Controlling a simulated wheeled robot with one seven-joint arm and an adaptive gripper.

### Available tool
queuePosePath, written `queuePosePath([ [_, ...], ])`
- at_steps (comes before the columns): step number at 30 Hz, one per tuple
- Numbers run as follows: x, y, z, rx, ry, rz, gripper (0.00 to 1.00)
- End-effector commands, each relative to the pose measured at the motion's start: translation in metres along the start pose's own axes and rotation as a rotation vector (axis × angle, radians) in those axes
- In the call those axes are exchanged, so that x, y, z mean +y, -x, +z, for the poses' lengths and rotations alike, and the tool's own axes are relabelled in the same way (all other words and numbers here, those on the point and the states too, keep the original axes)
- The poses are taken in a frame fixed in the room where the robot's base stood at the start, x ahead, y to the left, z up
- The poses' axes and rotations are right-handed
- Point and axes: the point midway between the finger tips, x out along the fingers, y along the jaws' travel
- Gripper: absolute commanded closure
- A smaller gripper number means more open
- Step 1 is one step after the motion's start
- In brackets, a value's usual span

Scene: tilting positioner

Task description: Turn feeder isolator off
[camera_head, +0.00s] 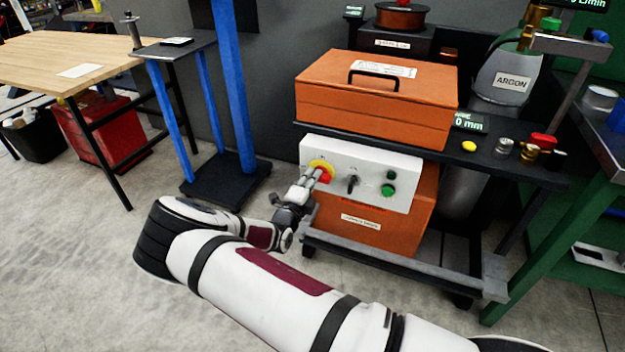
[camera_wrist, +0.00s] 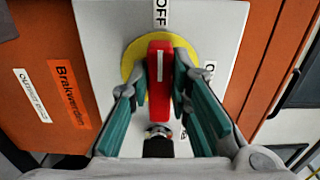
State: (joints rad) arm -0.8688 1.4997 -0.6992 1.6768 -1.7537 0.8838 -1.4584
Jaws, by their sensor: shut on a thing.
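The feeder isolator is a red handle (camera_wrist: 159,108) on a round yellow plate (camera_wrist: 131,57), mounted on a white panel (camera_head: 401,164) low on the cart. The handle points along the picture's vertical, in line with "OFF". My gripper (camera_wrist: 160,75) is shut on the handle, one finger on each side. In the head view my gripper (camera_head: 318,174) covers part of the yellow plate and handle.
Right of the isolator are a black switch (camera_head: 352,183) and green buttons (camera_head: 388,190). An orange box (camera_head: 370,115) stands on the shelf above. An orange unit (camera_head: 350,222) is behind the panel.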

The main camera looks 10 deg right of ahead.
Motion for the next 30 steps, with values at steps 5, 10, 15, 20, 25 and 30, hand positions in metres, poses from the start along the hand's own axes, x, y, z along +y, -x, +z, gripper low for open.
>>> queuePosePath([
  [5, 0.002, 0.001, 0.001, -0.003, 0.003, 0.003, 0.7],
  [10, 0.001, 0.001, 0.001, -0.002, 0.002, 0.002, 0.62],
  [15, 0.001, 0.001, 0.0, -0.001, 0.001, 0.001, 0.62],
  [20, 0.0, 0.012, 0.001, -0.002, 0.0, 0.001, 0.62],
  [25, 0.001, 0.043, 0.001, -0.004, 0.002, 0.002, 0.62],
  [30, 0.001, 0.078, 0.001, -0.004, 0.002, 0.002, 0.62],
])
